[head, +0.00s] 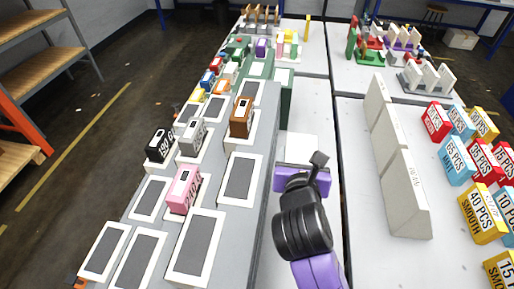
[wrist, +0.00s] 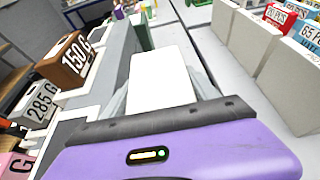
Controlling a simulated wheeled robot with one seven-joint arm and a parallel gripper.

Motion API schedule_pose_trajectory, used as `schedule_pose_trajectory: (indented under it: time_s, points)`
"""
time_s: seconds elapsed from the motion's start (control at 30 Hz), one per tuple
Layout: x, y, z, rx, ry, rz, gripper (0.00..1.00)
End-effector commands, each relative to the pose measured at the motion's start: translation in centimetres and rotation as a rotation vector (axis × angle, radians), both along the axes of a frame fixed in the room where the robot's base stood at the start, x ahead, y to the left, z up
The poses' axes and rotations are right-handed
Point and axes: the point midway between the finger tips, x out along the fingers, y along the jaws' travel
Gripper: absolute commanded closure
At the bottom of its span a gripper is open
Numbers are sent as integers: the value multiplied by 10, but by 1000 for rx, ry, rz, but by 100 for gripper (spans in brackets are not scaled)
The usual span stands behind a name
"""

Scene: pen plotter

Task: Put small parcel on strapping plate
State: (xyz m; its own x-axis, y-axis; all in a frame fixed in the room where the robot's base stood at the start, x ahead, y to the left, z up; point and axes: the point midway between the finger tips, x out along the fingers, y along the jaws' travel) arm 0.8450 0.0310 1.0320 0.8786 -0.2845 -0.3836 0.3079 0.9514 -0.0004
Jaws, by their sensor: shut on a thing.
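My gripper (head: 299,165) is shut on a plain white box, and it holds the box over the pale table strip right of the stepped grey bench. The white box (wrist: 162,75) shows between the two grey fingers in the wrist view, and beyond the purple palm in the head view (head: 303,147). I see no label on it, so I cannot tell for sure that it is the small parcel. Several white-framed dark plates (head: 241,180) lie on the bench, left of my gripper. None is marked in a way that tells me which is the strapping plate.
A pink block (head: 184,188), a grey block (head: 192,138), a black block (head: 159,145) and a brown block (head: 241,117) stand on the bench. Pale upright slabs (head: 405,190) and coloured boxes (head: 459,163) stand at the right. A green post (head: 285,100) stands ahead.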

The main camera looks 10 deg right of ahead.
Motion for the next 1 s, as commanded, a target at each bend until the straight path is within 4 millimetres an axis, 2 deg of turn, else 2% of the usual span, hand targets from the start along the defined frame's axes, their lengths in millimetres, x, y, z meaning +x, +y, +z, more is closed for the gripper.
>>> schedule_pose_trajectory:
  time_s: [0.17, 0.6, 0.7, 0.87, 1.0]
  points:
    - [-1, 0, -32, -3, 6, 1, 88]
    - [0, 0, -134, -2, 3, 0, 88]
    - [0, 0, -148, -2, 2, 1, 88]
    - [0, 0, -158, -1, 0, 0, 88]
    - [0, 0, -178, -2, 3, 1, 88]
